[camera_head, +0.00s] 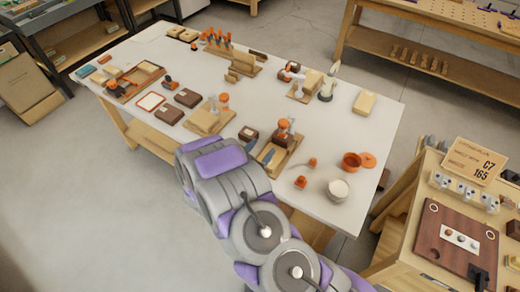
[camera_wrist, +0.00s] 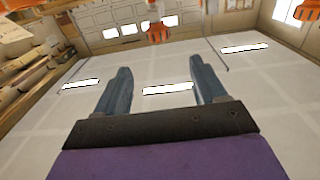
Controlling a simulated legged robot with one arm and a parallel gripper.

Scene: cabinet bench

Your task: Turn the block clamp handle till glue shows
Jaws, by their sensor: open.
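My gripper (camera_wrist: 160,82) shows in the wrist view with its two blue-grey fingers wide apart and nothing between them. In the head view my arm reaches up to the bench's near edge, and its end is hard to make out there. Beyond the arm stands a wooden fixture with an orange-topped part (camera_head: 284,126). Farther back, wooden blocks (camera_head: 311,80) stand in another fixture with pale metal parts. I cannot tell which of these is the block clamp, and its handle is not clear. No glue can be made out. An orange part (camera_wrist: 158,32) shows beyond the fingers in the wrist view.
The white bench top (camera_head: 365,145) also holds a white-filled bowl (camera_head: 338,190), an orange cup (camera_head: 351,161), dark boxes (camera_head: 188,97) and a wooden tray (camera_head: 150,70). A second bench with a sign (camera_head: 473,160) stands at right. The bench's right-hand part has free room.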

